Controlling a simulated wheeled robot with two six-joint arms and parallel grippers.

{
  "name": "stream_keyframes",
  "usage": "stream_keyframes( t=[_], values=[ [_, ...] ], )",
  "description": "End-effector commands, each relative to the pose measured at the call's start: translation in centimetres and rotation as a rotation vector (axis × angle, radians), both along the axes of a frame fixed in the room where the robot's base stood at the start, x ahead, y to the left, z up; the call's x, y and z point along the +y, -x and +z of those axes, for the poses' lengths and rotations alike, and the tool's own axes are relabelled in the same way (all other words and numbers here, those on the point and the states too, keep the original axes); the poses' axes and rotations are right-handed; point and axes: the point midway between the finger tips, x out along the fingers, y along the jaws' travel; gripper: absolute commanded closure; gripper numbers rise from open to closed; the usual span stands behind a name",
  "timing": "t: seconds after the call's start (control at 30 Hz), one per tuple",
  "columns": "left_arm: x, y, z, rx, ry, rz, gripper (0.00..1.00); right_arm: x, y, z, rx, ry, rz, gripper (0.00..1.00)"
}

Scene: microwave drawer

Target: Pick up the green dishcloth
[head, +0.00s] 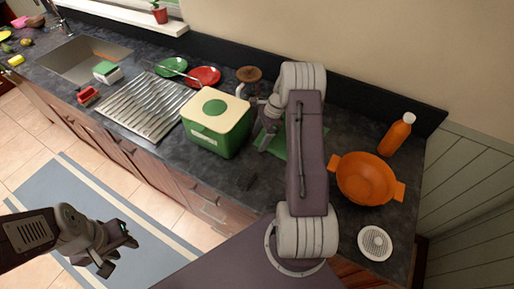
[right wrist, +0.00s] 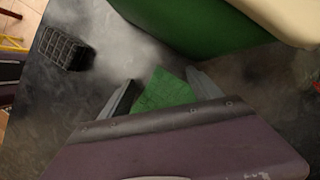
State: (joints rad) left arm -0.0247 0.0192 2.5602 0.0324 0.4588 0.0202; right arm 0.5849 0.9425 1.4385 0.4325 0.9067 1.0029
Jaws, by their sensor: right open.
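The green dishcloth (head: 296,143) lies on the dark counter, to the right of the green and cream box, partly hidden behind my right arm. In the right wrist view, part of the dishcloth (right wrist: 166,92) shows between the two fingers of my right gripper (right wrist: 163,89); its near part is hidden by the gripper body. My right gripper (head: 267,138) is open over the cloth in the head view, and I cannot tell whether its fingers touch it. My left gripper (head: 119,257) has its fingers apart and empty, over the floor in front of the cabinets.
The green and cream box (head: 217,123) stands close to the left of the right gripper. A small black ribbed object (right wrist: 62,48) lies near the counter's front. An orange bowl (head: 366,178), an orange bottle (head: 397,135) and a white round item (head: 375,243) are on the right.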

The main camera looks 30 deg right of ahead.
Motion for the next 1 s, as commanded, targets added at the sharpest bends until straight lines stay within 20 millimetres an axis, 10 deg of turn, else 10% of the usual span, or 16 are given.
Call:
stream_keyframes(
  t=[0.57,1.0],
  values=[
    [0.00,-0.02,-0.46,-0.001,0.000,0.000,0.64,0.32,-0.09,-0.96,0.000,0.000,0.000,0.27],
    [0.00,-0.01,-0.38,0.000,0.000,0.000,0.64,0.30,-0.12,-0.87,-0.001,0.000,0.000,0.87]
  ],
)
